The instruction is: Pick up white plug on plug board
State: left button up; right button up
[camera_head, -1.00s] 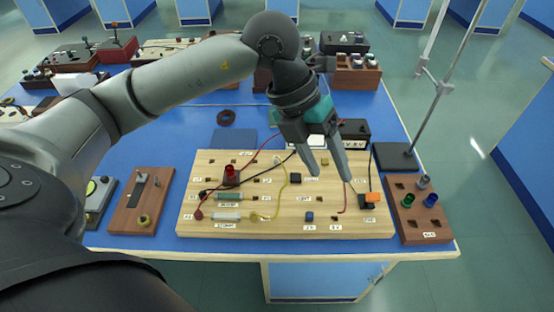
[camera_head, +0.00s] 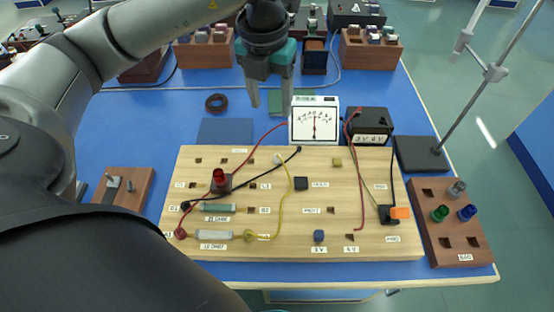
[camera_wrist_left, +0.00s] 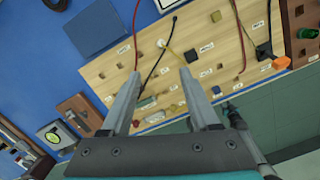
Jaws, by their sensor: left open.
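The wooden plug board (camera_head: 290,235) lies on the blue bench and also shows in the left wrist view (camera_wrist_left: 115,70). A small white plug (camera_head: 278,158) sits near the board's upper middle, at the end of a yellow wire; it appears in the left wrist view (camera_wrist_left: 162,43) beyond the gap between the fingers. My left gripper (camera_head: 271,105) is open and empty, with its fingers pointing down, above the bench behind the board. Its fingers also show in the left wrist view (camera_wrist_left: 160,72). My right gripper is not in view.
A white meter (camera_head: 314,119) and a black box (camera_head: 369,126) stand behind the board. A red lamp (camera_head: 219,181), black and red leads and several small parts crowd the board. A wooden block with coloured plugs (camera_head: 452,225) and a metal stand (camera_head: 419,154) are at the right.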

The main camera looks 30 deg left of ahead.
pick_arm(q)
notch_tip(320, 180, down, 3)
jog(key=b, duration=0.4)
send_over(277, 156)
jog(key=s, duration=0.1)
notch_tip(277, 156, down, 9)
jog(key=shift+s+r, duration=0.1)
jog(key=shift+s, duration=0.05)
jog(key=shift+f, duration=0.75)
jog(key=f, duration=0.2)
jog(key=w+f+b, duration=0.1)
jog(key=f, duration=0.2)
jog(key=shift+w, duration=0.1)
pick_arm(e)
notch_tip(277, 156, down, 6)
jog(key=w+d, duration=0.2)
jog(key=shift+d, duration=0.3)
pick_arm(q)
jog(key=shift+c, duration=0.4)
jog(key=shift+r, duration=0.1)
grip_shut()
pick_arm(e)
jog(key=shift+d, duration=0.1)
